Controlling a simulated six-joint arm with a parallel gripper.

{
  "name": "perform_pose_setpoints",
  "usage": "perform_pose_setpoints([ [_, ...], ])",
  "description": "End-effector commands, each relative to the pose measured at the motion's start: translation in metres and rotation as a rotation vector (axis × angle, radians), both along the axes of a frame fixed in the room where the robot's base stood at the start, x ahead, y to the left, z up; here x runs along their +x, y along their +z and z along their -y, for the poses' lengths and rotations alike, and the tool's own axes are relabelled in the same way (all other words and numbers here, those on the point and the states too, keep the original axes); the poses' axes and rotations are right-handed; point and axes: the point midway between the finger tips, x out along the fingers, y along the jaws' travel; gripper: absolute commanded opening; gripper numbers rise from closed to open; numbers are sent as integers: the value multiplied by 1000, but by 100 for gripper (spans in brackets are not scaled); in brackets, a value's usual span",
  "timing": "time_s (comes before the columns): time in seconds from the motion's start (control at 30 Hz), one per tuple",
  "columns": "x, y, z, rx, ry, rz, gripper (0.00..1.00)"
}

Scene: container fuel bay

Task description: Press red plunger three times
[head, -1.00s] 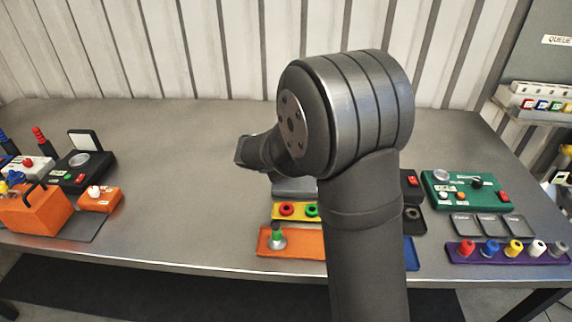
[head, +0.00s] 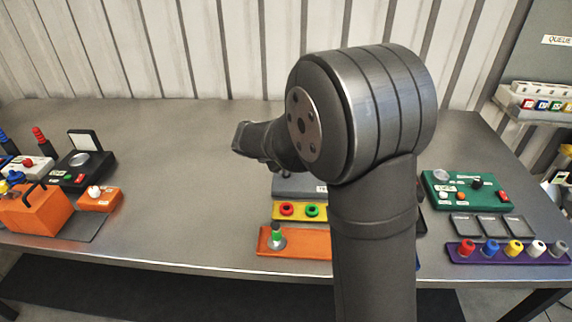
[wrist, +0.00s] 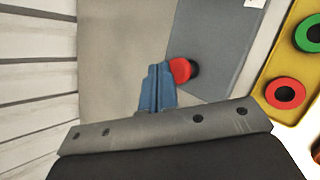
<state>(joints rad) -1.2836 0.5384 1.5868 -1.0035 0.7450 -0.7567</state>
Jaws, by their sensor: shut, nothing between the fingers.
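The red plunger (wrist: 180,70) has a round red cap on a dark base. It shows in the wrist view at the edge of a blue-grey plate (wrist: 217,50). My gripper (wrist: 155,72) is shut and empty, its bluish fingers together just left of the cap in that view. The fingertips look very close to the cap, but I cannot tell whether they touch it. In the head view, part of the grey plate (head: 290,187) shows beneath my arm. I cannot make out the plunger or the fingertips there.
A yellow tray with red and green rings (head: 299,219) lies in front of the plate. An orange tray (head: 308,244) holds a green-topped peg. A green panel (head: 465,190) and purple rack (head: 510,250) stand right; an orange box (head: 35,210) stands left. The table's back is clear.

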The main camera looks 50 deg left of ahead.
Motion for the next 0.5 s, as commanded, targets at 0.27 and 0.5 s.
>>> perform_pose_setpoints([
  [0.27, 0, 5, 0, 2, -1, 0, 0],
  [0.5, 0, 29, 0, 3, 0, 0, 0],
])
